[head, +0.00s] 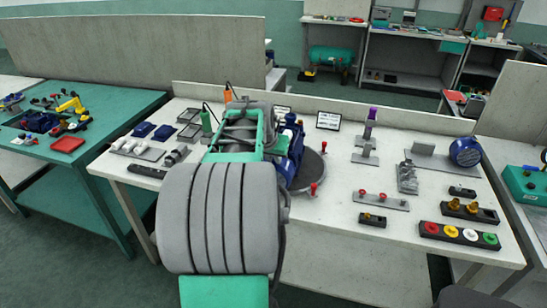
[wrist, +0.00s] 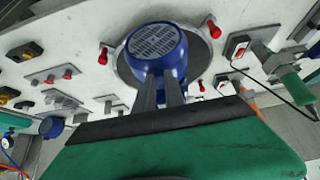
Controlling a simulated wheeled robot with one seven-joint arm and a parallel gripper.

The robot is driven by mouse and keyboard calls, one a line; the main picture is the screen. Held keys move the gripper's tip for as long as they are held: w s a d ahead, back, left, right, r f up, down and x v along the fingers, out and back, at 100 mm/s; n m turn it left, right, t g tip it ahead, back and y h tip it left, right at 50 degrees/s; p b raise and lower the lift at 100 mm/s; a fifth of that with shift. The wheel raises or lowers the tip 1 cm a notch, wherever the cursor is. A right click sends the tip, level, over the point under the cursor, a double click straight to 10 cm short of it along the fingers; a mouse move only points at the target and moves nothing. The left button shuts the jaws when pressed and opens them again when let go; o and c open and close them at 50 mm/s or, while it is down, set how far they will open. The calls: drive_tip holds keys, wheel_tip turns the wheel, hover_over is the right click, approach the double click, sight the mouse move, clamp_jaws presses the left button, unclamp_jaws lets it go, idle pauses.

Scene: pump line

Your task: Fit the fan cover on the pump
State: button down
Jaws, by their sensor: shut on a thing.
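The fan cover (wrist: 157,42) is a round blue cap with a grey slotted grille, in the upper middle of the wrist view. My gripper (wrist: 160,92) is shut on its near side wall. The cover is over the round grey plate (wrist: 203,58); its grille faces the camera. In the head view, the blue pump (head: 292,148) shows in part at the right of my arm, by the round plate (head: 315,168). My arm hides my fingertips and most of the pump there. I cannot tell whether the cover touches the pump or is seated.
Red-knobbed clamps (head: 313,188) stand around the plate. To the right are a blue cylinder (head: 466,151), a purple-topped post (head: 370,118) and a button strip (head: 459,235).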

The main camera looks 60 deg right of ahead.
drive_tip(key=shift+w+d+p, duration=0.15)
drive_tip(key=shift+d+p, duration=0.05)
drive_tip(key=shift+d, duration=0.75)
drive_tip(key=shift+w+d+p, duration=0.15)
drive_tip(key=shift+d, duration=0.75)
idle(0.5)
drive_tip(key=c, duration=1.3)
unclamp_jaws()
drive_tip(key=shift+p+v, duration=1)
drive_tip(key=shift+v, duration=2)
drive_tip(key=shift+r, duration=0.15)
drive_tip(key=v, duration=0.7)
drive_tip(key=shift+a+r+b, duration=0.15)
drive_tip(key=shift+r+b, duration=0.05)
drive_tip(key=shift+b, duration=0.2)
